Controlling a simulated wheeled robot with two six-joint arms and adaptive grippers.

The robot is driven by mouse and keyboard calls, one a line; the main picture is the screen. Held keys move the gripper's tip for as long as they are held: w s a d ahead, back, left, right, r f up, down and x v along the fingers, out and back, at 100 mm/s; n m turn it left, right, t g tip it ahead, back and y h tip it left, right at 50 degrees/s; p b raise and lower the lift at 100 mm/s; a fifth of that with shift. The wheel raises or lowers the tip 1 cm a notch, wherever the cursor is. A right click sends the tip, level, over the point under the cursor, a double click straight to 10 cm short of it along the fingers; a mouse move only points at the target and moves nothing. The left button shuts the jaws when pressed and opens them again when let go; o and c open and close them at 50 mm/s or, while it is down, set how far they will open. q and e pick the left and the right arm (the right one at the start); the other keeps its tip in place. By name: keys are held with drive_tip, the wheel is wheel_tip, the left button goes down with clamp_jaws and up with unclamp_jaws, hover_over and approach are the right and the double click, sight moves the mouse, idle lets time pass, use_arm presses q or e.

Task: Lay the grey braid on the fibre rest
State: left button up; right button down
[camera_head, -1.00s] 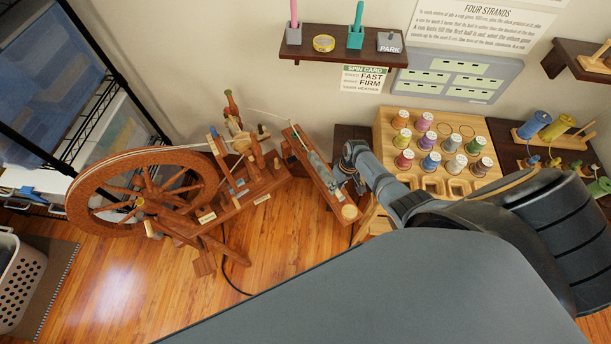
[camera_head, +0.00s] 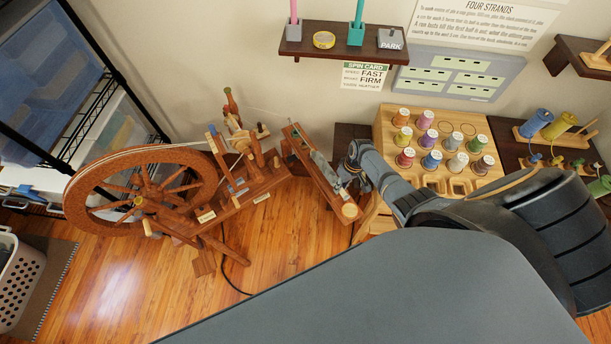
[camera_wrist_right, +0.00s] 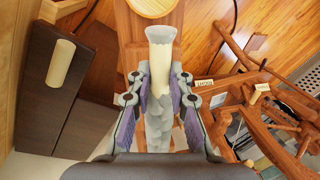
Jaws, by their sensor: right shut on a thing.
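The grey braid (camera_head: 322,165) lies lengthwise along the fibre rest, a narrow wooden board (camera_head: 298,144) with a pale round end, beside the spinning wheel. I cannot tell whether the braid touches the board. My right gripper (camera_head: 350,172) is at the near part of the braid, over the rest. In the right wrist view the gripper (camera_wrist_right: 160,82) is shut on the braid (camera_wrist_right: 158,125), one finger on each side. A pale flared end sticks out beyond the fingers. The rest's round end (camera_wrist_right: 152,5) shows past it. My left gripper is not in view.
The spinning wheel (camera_head: 140,199) stands left of the rest. A wooden rack of coloured spools (camera_head: 390,118) stands to the right, close to my right arm. A wall shelf (camera_head: 340,56) hangs above. Open floor (camera_head: 275,258) lies in front.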

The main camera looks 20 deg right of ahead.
drive_tip(key=shift+f, duration=0.3)
drive_tip(key=shift+f+b, duration=0.35)
drive_tip(key=shift+f, duration=0.05)
drive_tip(key=c, duration=1.1)
unclamp_jaws()
drive_tip(key=shift+c, duration=0.2)
drive_tip(key=shift+r, duration=0.1)
wheel_tip(320, 180, up, 12)
drive_tip(key=d, duration=0.2)
drive_tip(key=shift+d, duration=0.15)
drive_tip(key=shift+f, duration=0.2)
